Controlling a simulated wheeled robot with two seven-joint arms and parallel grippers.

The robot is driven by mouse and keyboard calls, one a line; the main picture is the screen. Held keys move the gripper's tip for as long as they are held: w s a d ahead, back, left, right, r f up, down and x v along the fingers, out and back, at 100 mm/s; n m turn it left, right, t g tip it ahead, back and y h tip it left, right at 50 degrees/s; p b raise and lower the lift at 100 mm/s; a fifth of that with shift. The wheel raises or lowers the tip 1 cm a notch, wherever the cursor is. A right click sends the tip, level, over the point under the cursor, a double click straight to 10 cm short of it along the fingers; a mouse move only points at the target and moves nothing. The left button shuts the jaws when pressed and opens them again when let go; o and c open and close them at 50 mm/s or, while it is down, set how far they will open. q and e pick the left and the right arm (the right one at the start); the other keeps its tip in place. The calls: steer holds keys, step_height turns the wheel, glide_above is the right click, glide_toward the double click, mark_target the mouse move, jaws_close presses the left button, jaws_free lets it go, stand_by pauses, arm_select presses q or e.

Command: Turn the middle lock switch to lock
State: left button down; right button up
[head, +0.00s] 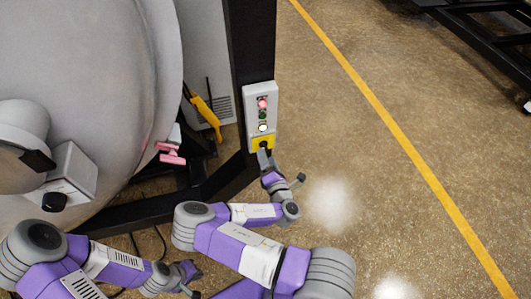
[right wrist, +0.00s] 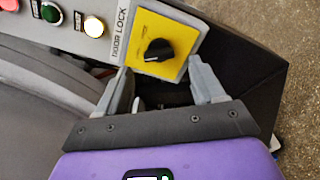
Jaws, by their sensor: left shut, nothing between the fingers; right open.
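The lock switch is a black rotary knob (right wrist: 158,50) on a yellow plate (right wrist: 178,32) marked DOOR LOCK, seen in the right wrist view. In the head view the yellow plate (head: 257,140) is at the bottom of a grey control box (head: 249,101); the knob is small there and partly hidden. My right gripper (right wrist: 160,75) is open, its fingers just below the knob and to either side of it, with nothing between them. It also shows below the plate in the head view (head: 264,158). My left gripper (head: 192,281) is shut and empty, low at the left.
Red, green and white lights (head: 262,115) sit above the plate on the box. The box is on a black post (head: 252,50) beside the large grey furnace (head: 110,80). A pink-handled part (head: 171,153) is at the furnace edge.

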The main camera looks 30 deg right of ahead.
steer(key=v, duration=0.4)
steer(key=shift+s, duration=0.25)
